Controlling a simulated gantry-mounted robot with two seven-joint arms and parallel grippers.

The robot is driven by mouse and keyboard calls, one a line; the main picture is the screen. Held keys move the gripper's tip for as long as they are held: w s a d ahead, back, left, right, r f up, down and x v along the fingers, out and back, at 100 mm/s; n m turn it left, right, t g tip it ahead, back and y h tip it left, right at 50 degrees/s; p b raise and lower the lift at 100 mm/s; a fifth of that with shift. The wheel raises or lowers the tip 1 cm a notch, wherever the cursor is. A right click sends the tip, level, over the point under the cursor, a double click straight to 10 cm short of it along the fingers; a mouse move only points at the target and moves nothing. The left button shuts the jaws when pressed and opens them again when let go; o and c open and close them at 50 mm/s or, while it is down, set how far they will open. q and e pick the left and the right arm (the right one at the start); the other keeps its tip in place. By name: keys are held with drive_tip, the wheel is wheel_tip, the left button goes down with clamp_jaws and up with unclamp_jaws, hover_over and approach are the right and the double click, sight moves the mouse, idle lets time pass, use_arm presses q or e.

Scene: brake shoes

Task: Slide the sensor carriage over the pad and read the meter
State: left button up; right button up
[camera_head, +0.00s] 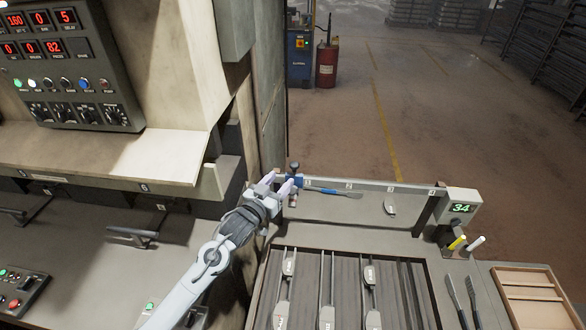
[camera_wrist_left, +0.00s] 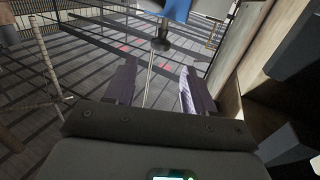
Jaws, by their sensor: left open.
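The sensor carriage appears to be the small blue block with a dark knob (camera_head: 293,170) at the left end of the long rail. My left gripper (camera_head: 279,184) is open beside it, with pale fingertips close to the block; I cannot tell whether they touch. In the left wrist view the blue block (camera_wrist_left: 176,8) and its dark knob (camera_wrist_left: 161,40) lie beyond the open, empty fingers (camera_wrist_left: 158,88). The meter (camera_head: 461,208) at the rail's right end shows green digits reading about 34. My right gripper is not in view.
A tray (camera_head: 262,290) with several brake shoes is in front. Yellow and white markers, two dark tools and a wooden box (camera_head: 530,298) are at the right. A large press (camera_head: 150,90) stands at the left.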

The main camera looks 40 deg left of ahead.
sight(292, 167)
use_arm(q)
drive_tip(key=w, duration=0.3)
drive_tip(key=w+a, duration=0.1)
drive_tip(key=w, duration=0.5)
drive_tip(key=shift+w+a, duration=0.25)
drive_tip(key=shift+a, duration=0.05)
clamp_jaws()
